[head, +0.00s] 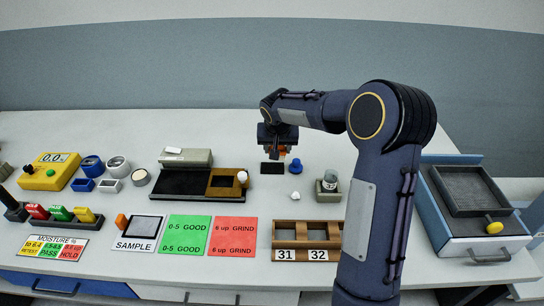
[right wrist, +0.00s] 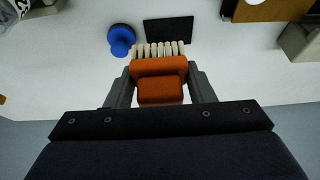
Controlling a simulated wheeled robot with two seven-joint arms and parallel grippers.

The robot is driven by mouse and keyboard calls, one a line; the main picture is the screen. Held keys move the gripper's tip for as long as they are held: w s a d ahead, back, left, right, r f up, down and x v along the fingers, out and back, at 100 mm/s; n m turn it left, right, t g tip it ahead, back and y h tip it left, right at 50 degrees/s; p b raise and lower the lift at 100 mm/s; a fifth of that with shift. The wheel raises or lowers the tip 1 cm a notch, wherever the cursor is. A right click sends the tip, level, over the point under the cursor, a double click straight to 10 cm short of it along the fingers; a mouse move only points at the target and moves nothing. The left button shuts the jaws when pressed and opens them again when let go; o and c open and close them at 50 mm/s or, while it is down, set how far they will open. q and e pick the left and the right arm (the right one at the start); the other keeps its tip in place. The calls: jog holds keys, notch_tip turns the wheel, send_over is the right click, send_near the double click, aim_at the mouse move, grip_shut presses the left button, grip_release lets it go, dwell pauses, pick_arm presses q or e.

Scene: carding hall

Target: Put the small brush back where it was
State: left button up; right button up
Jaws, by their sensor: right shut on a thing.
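The small brush (right wrist: 160,82) has an orange handle and a row of cream bristles. My right gripper (right wrist: 161,80) is shut on its orange handle, with the bristles pointing away from my wrist. In the head view the right gripper (head: 279,150) hangs over the table just behind a dark flat pad (head: 271,168), and only a bit of orange shows between its fingers. In the right wrist view the dark pad (right wrist: 168,29) lies just beyond the bristles; I cannot tell the height of the brush above the table. My left gripper is not in view.
A blue knob-shaped piece (head: 296,166) stands close to the pad's right; it also shows in the right wrist view (right wrist: 121,40). A grey holder (head: 328,193) is further right. A wooden-ended device (head: 226,183) lies left, and a slotted wooden rack (head: 306,233) is in front.

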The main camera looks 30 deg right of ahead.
jog(key=p, duration=0.1)
send_over(272, 164)
jog(key=s, duration=0.1)
jog(key=f, duration=0.6)
jog(key=shift+s+a, duration=0.15)
jog(key=shift+a, duration=0.15)
notch_tip(272, 164, down, 3)
jog(key=shift+f+p, duration=0.1)
jog(key=shift+p, duration=0.75)
jog(key=shift+f+b, duration=0.15)
jog(key=shift+b, duration=0.15)
jog(key=o, duration=1)
